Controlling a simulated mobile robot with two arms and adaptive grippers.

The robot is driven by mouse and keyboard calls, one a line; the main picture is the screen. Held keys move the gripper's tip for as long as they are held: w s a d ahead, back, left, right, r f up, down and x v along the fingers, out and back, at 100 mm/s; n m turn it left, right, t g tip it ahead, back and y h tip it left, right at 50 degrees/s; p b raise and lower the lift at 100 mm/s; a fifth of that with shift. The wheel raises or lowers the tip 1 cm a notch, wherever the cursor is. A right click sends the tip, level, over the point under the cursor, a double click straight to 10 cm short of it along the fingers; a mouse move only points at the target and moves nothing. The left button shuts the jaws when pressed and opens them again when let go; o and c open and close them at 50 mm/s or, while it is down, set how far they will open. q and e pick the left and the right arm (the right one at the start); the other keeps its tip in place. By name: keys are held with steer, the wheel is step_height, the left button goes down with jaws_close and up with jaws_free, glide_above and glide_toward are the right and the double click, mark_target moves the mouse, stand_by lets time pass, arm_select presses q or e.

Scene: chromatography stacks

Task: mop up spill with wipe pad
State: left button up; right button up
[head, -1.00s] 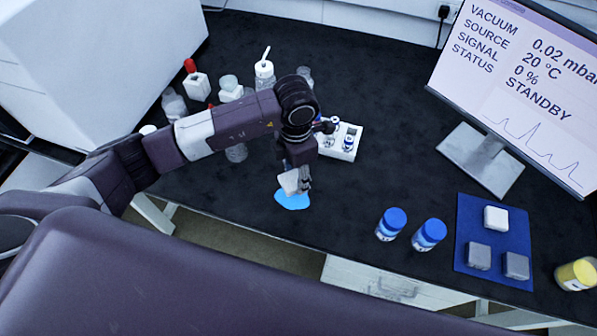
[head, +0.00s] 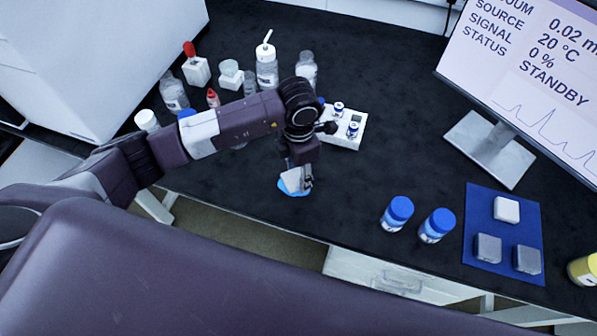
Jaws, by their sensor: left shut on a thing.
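A blue spill (head: 284,187) lies on the black bench top near its front edge, partly covered. My left gripper (head: 302,184) points down over the spill and is shut on a white wipe pad (head: 292,179). The pad is tilted and sits over the spill; whether it touches the bench all along cannot be told. The gripper hides part of the pad and spill. My right gripper is not in view.
A white vial rack (head: 347,137) stands just behind the gripper. Several bottles (head: 267,72) stand at the back left. Two blue-capped jars (head: 397,213) stand to the right, beside a blue mat (head: 510,210) with white and grey blocks. A monitor (head: 535,75) stands at the right.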

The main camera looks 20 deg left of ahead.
arm_select(q)
steer(key=shift+f+b, duration=0.3)
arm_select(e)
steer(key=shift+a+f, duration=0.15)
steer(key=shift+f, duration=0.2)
arm_select(q)
steer(key=shift+s, duration=0.15)
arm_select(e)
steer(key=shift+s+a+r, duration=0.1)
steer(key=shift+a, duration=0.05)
arm_select(q)
steer(key=shift+s, duration=0.2)
steer(key=shift+s+a+p, duration=0.1)
steer(key=shift+s+p, duration=0.25)
steer(key=shift+s, duration=0.3)
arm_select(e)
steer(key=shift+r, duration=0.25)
arm_select(q)
steer(key=shift+w+b, duration=0.95)
steer(key=shift+w, duration=0.35)
steer(key=shift+w+b, duration=0.4)
steer(key=shift+w, duration=0.35)
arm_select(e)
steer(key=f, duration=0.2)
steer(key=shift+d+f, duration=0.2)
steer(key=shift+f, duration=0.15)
